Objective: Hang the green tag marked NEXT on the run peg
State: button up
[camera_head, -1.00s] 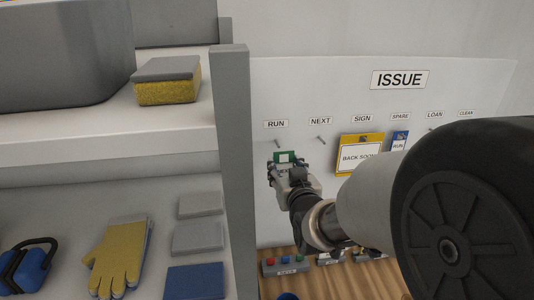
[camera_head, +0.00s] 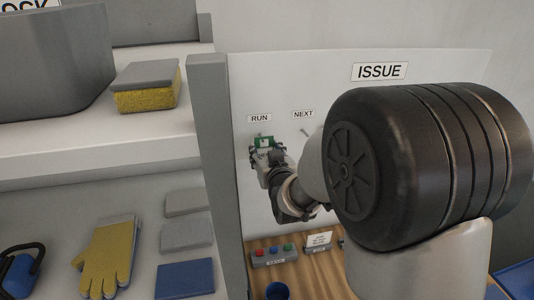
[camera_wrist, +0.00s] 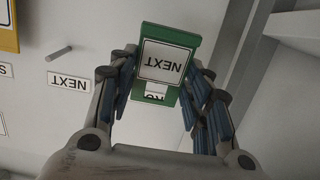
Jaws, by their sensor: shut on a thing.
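The green tag (camera_wrist: 165,62) has a white card reading NEXT, upside down in the wrist view. My gripper (camera_wrist: 162,85) is shut on it, with a finger at each side edge. In the head view the tag (camera_head: 264,142) is upright, just below the RUN label (camera_head: 259,118), and my gripper (camera_head: 263,155) holds it from below. Part of the RUN label (camera_wrist: 155,97) shows at the tag's slotted end in the wrist view. The run peg is hidden behind the tag, so I cannot tell whether the tag is around it.
The NEXT label (camera_head: 303,114) and its bare peg (camera_wrist: 59,53) are beside the tag. A grey post (camera_head: 212,150) and shelves stand close to the left. A button box (camera_head: 272,255) sits on the wooden bench below. My arm hides the board's right side.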

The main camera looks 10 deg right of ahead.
jog(key=shift+w+f+p, duration=0.1)
jog(key=shift+w+p, duration=0.5)
jog(key=shift+w, duration=0.7)
jog(key=shift+w+f+b, duration=0.4)
jog(key=shift+w+b, duration=0.05)
jog(key=shift+b, duration=0.1)
jog(key=shift+w+f+b, duration=0.15)
jog(key=shift+w+b, duration=0.15)
jog(key=shift+b, duration=0.25)
jog(key=o, duration=0.9)
